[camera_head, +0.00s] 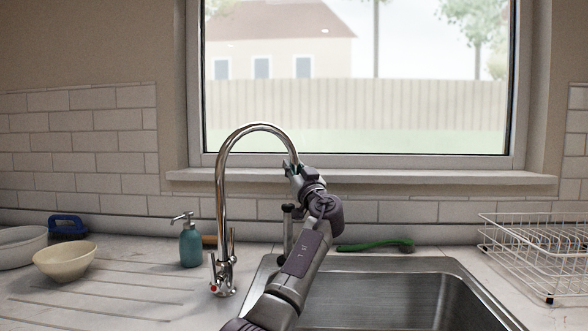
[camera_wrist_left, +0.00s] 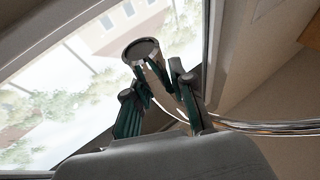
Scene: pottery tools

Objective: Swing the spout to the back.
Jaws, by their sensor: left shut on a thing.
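A tall chrome faucet with a gooseneck spout (camera_head: 250,129) stands on the counter left of the sink. The spout arcs to the right in the head view, and its free end is at my left gripper (camera_head: 291,167). My left gripper is shut on the spout near its end. In the left wrist view the spout's round nozzle (camera_wrist_left: 143,50) shows beyond the fingers of my left gripper (camera_wrist_left: 160,82), and the chrome tube (camera_wrist_left: 268,127) runs off to the right. The fingers partly hide the spout end. My right gripper is not in view.
A teal soap bottle (camera_head: 191,245) stands left of the faucet. A cream bowl (camera_head: 64,262) and a blue brush (camera_head: 68,226) are farther left. A green brush (camera_head: 376,246) lies behind the sink (camera_head: 375,264). A wire rack (camera_head: 535,255) is at right. The window sill (camera_head: 440,177) is behind.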

